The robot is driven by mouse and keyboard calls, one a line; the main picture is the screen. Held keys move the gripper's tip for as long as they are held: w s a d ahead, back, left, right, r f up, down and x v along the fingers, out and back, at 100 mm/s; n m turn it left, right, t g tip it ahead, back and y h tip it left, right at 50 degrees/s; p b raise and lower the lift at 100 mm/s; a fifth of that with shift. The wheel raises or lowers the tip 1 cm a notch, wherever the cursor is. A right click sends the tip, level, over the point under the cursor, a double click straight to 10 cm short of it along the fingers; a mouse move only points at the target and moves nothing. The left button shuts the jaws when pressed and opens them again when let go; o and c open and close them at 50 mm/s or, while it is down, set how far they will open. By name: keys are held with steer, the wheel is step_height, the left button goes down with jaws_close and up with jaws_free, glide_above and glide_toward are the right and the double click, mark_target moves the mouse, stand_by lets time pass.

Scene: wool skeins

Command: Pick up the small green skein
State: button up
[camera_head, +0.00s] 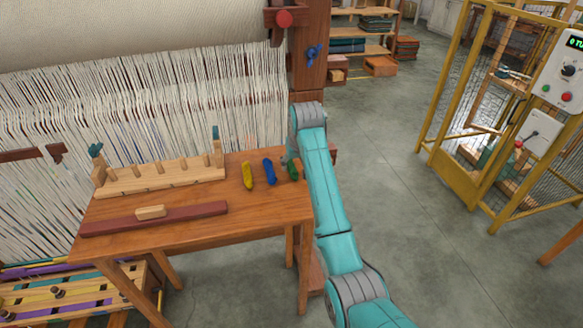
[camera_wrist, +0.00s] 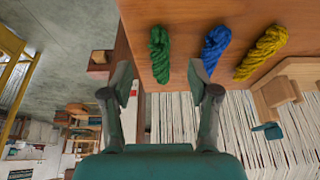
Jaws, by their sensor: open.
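The small green skein (camera_head: 293,170) lies at the right end of the wooden table, beside a blue skein (camera_head: 269,171) and a yellow skein (camera_head: 247,175). In the wrist view the green skein (camera_wrist: 159,55) is a twisted bundle near the table edge, with the blue skein (camera_wrist: 214,49) and yellow skein (camera_wrist: 262,53) to its right. My gripper (camera_wrist: 158,92) is open and empty, its fingertips spread below the green skein in that view and apart from it. In the head view my arm partly hides the gripper, close to the green skein.
The table (camera_head: 275,215) also holds a pegged wooden rack (camera_head: 160,178) and a dark red bar (camera_head: 185,218) with a small wooden block (camera_head: 150,212). A loom with white threads (camera_head: 230,100) stands behind. A yellow cage (camera_head: 470,130) stands at the right, with open floor between.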

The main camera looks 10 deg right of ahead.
mark_target(294, 171)
steer(key=shift+x, duration=2.6)
steer(key=shift+w, duration=0.15)
steer(key=c, duration=1)
